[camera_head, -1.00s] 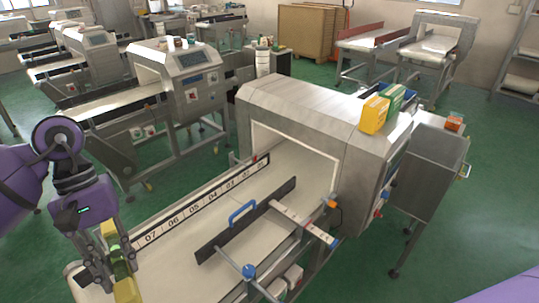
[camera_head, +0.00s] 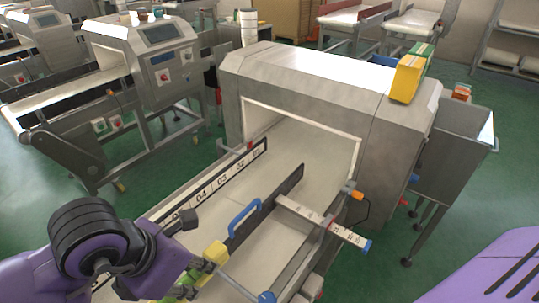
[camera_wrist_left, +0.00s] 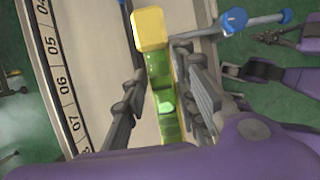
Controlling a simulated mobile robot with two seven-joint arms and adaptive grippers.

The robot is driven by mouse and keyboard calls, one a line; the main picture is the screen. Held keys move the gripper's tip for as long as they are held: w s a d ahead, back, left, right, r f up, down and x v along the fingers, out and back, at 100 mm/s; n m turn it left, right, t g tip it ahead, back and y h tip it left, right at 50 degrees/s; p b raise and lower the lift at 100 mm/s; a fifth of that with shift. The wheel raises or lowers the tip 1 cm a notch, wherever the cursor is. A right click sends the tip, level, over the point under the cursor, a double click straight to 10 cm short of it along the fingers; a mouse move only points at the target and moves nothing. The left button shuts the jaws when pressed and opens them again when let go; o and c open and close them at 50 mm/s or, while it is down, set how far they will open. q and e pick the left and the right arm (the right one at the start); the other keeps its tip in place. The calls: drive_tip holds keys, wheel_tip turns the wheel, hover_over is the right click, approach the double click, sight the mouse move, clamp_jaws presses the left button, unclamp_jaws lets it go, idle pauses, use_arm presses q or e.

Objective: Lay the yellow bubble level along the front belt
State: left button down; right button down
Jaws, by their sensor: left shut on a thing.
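The yellow bubble level shows its yellow end (camera_head: 217,252) in the head view, low in the middle. The wrist view shows more of the level (camera_wrist_left: 160,85), with a yellow end block and green clear vials. My left gripper (camera_head: 198,276) is shut on the level, with one finger on each side in the wrist view. The level lies over the cream front belt (camera_head: 262,240), roughly along its length; whether it touches the belt is unclear. Its near end is hidden by my left arm.
A black guide rail with a blue handle (camera_head: 245,217) stands just ahead of the level. A numbered scale strip (camera_head: 205,194) runs along the left belt edge. A blue knob (camera_wrist_left: 235,18) on a rod is at the right. The detector housing (camera_head: 300,82) spans the belt.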

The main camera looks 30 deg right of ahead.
use_arm(q)
drive_tip(key=shift+a+f, duration=0.1)
drive_tip(key=shift+a, duration=0.2)
drive_tip(key=w+a+f, duration=0.1)
drive_tip(key=a+f, duration=0.1)
drive_tip(key=a, duration=0.1)
drive_tip(key=w+a+f, duration=0.2)
drive_tip(key=a+f, duration=0.1)
drive_tip(key=a, duration=0.1)
drive_tip(key=w+a+f, duration=0.2)
drive_tip(key=a+f, duration=0.1)
drive_tip(key=a, duration=0.1)
drive_tip(key=shift+w+f, duration=0.1)
drive_tip(key=shift+f, duration=0.1)
drive_tip(key=shift+w+a+f, duration=0.15)
drive_tip(key=shift+a+f, duration=0.15)
drive_tip(key=shift+f, duration=0.05)
drive_tip(key=shift+w+a+f, duration=0.1)
drive_tip(key=shift+a+f, duration=0.05)
drive_tip(key=shift+f, duration=0.8)
drive_tip(key=shift+w+a+f, duration=0.1)
drive_tip(key=shift+a+f, duration=0.05)
drive_tip(key=shift+f, duration=0.75)
use_arm(e)
drive_tip(key=shift+s+d+f+g, duration=0.2)
drive_tip(key=shift+s, duration=0.7)
drive_tip(key=shift+s+d+f+g, duration=0.15)
drive_tip(key=shift+s+g, duration=0.05)
drive_tip(key=shift+s, duration=0.7)
